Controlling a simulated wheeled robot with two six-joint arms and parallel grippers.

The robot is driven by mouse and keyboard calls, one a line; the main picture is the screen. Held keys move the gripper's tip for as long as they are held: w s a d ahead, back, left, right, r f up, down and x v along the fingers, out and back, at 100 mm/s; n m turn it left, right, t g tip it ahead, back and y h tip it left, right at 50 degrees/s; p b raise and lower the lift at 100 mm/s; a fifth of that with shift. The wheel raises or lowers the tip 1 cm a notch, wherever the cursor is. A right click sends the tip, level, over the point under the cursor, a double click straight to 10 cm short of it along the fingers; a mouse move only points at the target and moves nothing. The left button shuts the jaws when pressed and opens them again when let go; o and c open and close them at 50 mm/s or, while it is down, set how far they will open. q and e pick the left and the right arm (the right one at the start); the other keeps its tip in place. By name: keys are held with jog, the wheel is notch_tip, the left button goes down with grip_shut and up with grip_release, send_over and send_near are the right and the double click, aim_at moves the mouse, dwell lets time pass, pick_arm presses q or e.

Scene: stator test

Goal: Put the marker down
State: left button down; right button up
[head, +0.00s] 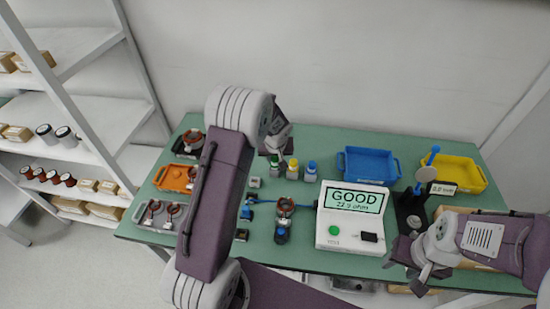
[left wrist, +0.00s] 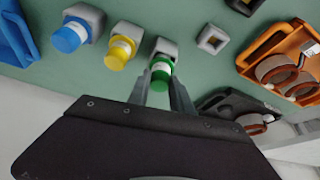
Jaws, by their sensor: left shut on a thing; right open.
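The marker with a green cap (left wrist: 162,70) is between the fingers of my left gripper (left wrist: 160,88) in the left wrist view. Its far end is at a grey holder block (left wrist: 166,46); I cannot tell whether it is seated. In the head view my left gripper (head: 276,143) is at the back of the green table, shut on the marker and partly hidden by my arm. A yellow marker (left wrist: 122,46) and a blue marker (left wrist: 70,36) stand in holders beside it. My right gripper (head: 423,274) is open at the table's front right.
The tester (head: 350,217) reads GOOD, beside a stator (head: 285,206). Blue (head: 370,152) and yellow (head: 482,174) bins stand behind. Orange (head: 160,183) and grey (head: 141,222) trays lie left. A small empty block (left wrist: 212,39) is near the green marker.

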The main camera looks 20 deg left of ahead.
pick_arm(q)
jog(key=shift+w+f, duration=0.1)
jog(key=shift+f, duration=0.15)
jog(key=shift+f+b, duration=0.45)
jog(key=shift+b, duration=0.1)
jog(key=c, duration=1.1)
grip_release()
jog(key=shift+c, duration=0.2)
jog(key=shift+r, duration=0.1)
